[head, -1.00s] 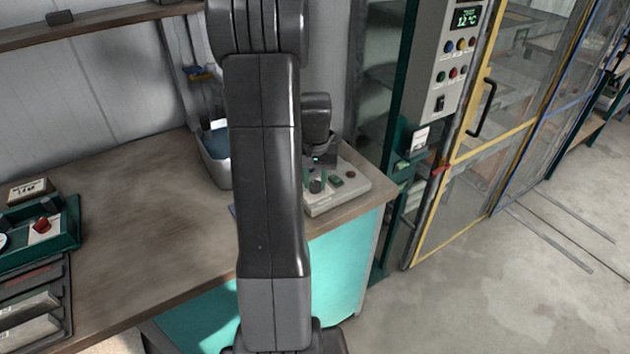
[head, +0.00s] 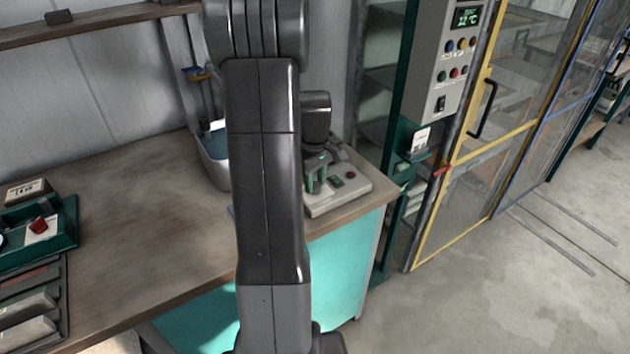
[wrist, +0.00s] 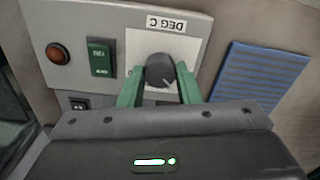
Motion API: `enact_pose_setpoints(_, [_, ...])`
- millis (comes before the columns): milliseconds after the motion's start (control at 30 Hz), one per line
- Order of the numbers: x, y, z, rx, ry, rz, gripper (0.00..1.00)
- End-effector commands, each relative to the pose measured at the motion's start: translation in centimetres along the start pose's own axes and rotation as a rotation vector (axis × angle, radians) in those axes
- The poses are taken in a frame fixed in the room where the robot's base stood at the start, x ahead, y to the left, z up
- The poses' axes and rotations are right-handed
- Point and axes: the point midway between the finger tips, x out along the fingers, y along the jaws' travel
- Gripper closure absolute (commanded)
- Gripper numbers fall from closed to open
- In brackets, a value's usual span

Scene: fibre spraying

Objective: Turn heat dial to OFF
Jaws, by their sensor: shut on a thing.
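The heat dial (wrist: 160,72) is a dark round knob with a light pointer mark. It sits on a white plate under a "DEG C" label in the wrist view. My gripper (wrist: 160,90) has its green fingers on both sides of the dial and is shut on it. The dial's control box (wrist: 83,27) is light grey; in the head view it (head: 352,190) stands at the right end of the bench. There the dial is hidden by my gripper (head: 317,187). Which setting the pointer marks cannot be read.
A green switch (wrist: 101,57), a red-orange lamp (wrist: 58,53) and a black rocker switch (wrist: 79,104) are beside the dial. A blue ridged pad (wrist: 258,77) lies next to the box. A grey bin (head: 211,160) stands behind my arm. The bench middle (head: 150,180) is clear.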

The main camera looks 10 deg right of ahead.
Motion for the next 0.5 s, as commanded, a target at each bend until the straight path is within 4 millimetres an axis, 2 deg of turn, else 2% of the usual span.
enact_pose_setpoints(200, [-0.06, 0.04, -0.04, -0.111, 0.001, 0.002, 0.93])
enact_pose_setpoints(500, [-0.08, 0.05, -0.05, -0.177, 0.001, 0.002, 0.93])
